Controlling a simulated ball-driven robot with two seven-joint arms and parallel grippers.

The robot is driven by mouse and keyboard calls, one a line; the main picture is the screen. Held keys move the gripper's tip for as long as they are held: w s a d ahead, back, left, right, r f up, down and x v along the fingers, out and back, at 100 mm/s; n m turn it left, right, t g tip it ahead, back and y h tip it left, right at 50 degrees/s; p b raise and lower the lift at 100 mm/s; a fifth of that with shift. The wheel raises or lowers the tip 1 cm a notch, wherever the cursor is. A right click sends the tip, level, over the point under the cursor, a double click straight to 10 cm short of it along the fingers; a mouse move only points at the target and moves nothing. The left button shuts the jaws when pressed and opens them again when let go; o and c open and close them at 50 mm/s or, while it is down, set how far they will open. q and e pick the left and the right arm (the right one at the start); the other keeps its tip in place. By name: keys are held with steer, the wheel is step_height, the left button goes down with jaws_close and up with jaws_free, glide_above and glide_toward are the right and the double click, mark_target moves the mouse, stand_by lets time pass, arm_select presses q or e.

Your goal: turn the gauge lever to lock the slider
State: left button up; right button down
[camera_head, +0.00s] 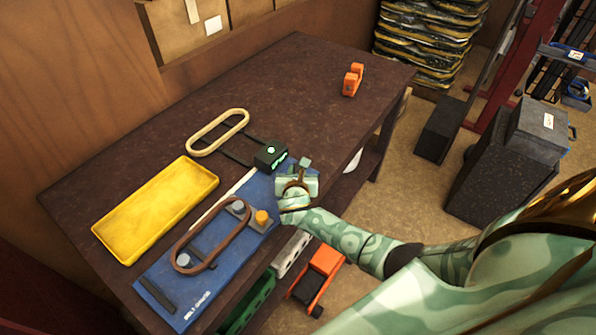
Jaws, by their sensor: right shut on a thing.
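A blue gauge board (168,282) lies along the front edge of the dark table. A brown belt loop (245,226) lies on it around grey round posts (238,206), with an orange-yellow knob (262,217) beside it. A pale rail strip (222,199) runs along the board's back side. My right gripper (304,165) is at the board's far right end, beside a black box (270,154) with a green light. It is shut, seemingly on the gauge lever, which the hand hides. I cannot make out the slider's lock. My left gripper is out of view.
A yellow tray (157,208) and a tan belt loop (218,132) lie behind the board. An orange object (352,80) stands at the table's far end. The table's far middle is clear. Black boxes (497,166) stand on the floor at right.

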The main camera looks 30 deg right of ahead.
steer(key=m+g+h, duration=0.1)
steer(key=m+g+h+b, duration=0.1)
steer(key=m+h+b, duration=0.1)
steer(key=shift+w+a+f+m+g, duration=0.2)
steer(key=shift+a+f+m+g, duration=0.1)
steer(key=shift+g, duration=0.1)
steer(key=shift+m+g+h+b, duration=0.9)
steer(key=shift+m+g+b, duration=0.15)
steer(key=shift+m+g, duration=0.15)
steer(key=shift+w+r+m+g+b, duration=0.1)
steer(key=shift+r+m+g+b, duration=0.1)
steer(key=shift+m+g+b, duration=0.2)
steer(key=c, duration=1.3)
jaws_free()
steer(key=shift+r, duration=0.1)
